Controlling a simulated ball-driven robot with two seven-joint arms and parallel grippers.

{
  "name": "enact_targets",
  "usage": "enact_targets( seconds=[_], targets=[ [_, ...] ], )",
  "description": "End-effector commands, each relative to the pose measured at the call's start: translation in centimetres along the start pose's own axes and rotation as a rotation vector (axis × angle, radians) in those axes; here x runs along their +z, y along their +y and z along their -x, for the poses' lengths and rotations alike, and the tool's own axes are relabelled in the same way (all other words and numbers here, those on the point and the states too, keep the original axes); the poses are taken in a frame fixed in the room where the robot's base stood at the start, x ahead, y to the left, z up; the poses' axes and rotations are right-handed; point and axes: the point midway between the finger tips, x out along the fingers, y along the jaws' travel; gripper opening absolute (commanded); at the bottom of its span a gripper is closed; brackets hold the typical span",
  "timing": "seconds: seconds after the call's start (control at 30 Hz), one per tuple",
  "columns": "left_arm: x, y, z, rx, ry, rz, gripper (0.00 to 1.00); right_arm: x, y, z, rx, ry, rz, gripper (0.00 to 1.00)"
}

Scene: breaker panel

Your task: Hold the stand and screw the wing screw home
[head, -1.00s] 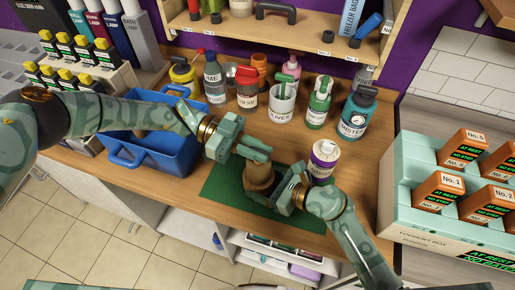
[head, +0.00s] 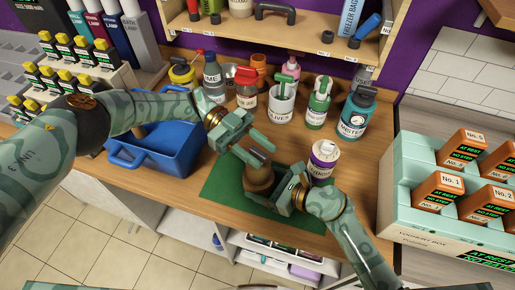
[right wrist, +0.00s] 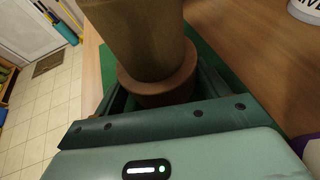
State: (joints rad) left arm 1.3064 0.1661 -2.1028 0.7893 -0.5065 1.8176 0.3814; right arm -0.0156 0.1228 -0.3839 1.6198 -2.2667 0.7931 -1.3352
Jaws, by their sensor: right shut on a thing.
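The stand (head: 258,178), a brown cylinder with a wider collar, is upright on the green mat (head: 219,184). My right gripper (head: 268,190) is shut around its lower part from the right. In the right wrist view the stand's collar (right wrist: 158,82) sits between the fingers, with the tan column (right wrist: 135,35) rising above it. My left gripper (head: 262,156) is just above the stand's top, its two fingers parted. A small reddish-brown part shows between or just behind those fingers. I cannot tell whether it is the wing screw, which I cannot make out clearly.
A white tub with a purple band (head: 323,160) stands close to the right of my right gripper. A blue bin (head: 160,160) is on the left. Bottles and jars, including the white OLIVES jar (head: 281,102), line the back. A pale green box (head: 420,225) is at the right.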

Motion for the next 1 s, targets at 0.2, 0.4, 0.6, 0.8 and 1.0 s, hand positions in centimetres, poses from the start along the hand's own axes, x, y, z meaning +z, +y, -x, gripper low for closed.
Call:
enact_targets(
  seconds=[0.2,0.4,0.6,0.8,1.0],
  targets=[
    [0.1,0.0,0.0,0.0,0.0,0.001,0.39,-0.1,0.1,0.0,0.002,0.001,-0.004,0.46],
    [0.1,0.0,1.6,-0.002,-0.002,0.0,0.39,-0.1,0.1,0.0,0.002,0.001,-0.004,0.46],
    [0.2,0.0,4.0,0.001,-0.002,0.001,0.39,-0.1,0.1,0.0,0.003,0.001,-0.004,0.46],
    [0.1,0.0,5.7,-0.001,-0.001,0.001,0.39,-0.1,0.1,0.0,0.003,0.001,-0.004,0.46],
    [0.0,0.1,6.0,-0.001,0.001,0.003,0.39,-0.1,0.1,0.0,0.003,0.001,-0.004,0.46]
  ],
)
